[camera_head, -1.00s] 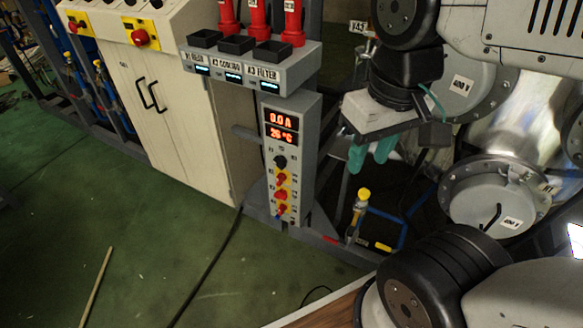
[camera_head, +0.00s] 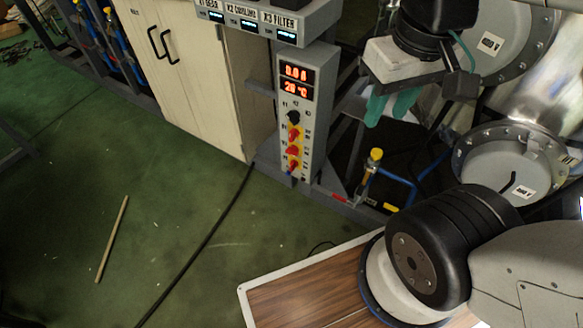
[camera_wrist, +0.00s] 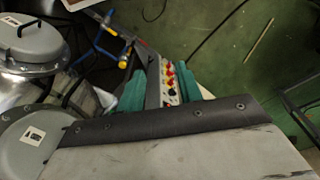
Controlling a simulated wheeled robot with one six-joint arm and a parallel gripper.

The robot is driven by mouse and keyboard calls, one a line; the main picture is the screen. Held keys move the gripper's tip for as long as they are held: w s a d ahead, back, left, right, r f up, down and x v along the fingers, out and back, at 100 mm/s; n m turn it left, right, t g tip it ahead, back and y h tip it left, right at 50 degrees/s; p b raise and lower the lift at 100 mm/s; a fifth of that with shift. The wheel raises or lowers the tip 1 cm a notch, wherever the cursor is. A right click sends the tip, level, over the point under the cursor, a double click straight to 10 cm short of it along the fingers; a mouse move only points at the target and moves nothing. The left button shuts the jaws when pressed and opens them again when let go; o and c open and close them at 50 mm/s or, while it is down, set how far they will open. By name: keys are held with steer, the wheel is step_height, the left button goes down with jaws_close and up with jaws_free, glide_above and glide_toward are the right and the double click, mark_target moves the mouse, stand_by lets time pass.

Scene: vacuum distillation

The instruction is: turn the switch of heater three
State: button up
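The heater control panel (camera_head: 320,115) is a narrow upright grey box near the middle of the head view. It has two red number displays (camera_head: 296,80), a black knob (camera_head: 293,117) and a column of red switches on yellow plates (camera_head: 293,151). Its labels are too small to tell which switch is heater three. My gripper (camera_head: 390,106) has teal fingers and hangs to the right of the panel, apart from it. In the wrist view my gripper (camera_wrist: 170,88) has its fingers spread and empty, with the panel's switches (camera_wrist: 170,80) showing beyond, between them.
A yellow-topped valve with blue pipe (camera_head: 375,160) and round metal vessels (camera_head: 510,160) are to the right. A black cable and stick (camera_head: 112,238) lie on the open green floor.

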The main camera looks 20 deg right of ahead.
steer(key=w+a+f+n+g+h, duration=0.1)
steer(key=w+f+n+g+h, duration=0.3)
steer(key=w+f, duration=0.55)
steer(key=n+t+h, duration=0.7)
steer(key=n+h, duration=0.2)
steer(key=n, duration=1)
glide_toward(290, 166)
steer(key=s+d+r, duration=0.2)
steer(key=s+d, duration=0.4)
steer(key=s, duration=0.2)
steer(key=w+a+f+n+t+y, duration=0.2)
steer(key=w+a+f+t, duration=0.15)
steer(key=w, duration=0.25)
steer(key=x, duration=0.5)
steer(key=r+x, duration=0.1)
steer(key=x, duration=0.1)
steer(key=shift+w+d+f, duration=0.1)
steer(key=shift+w+d, duration=0.3)
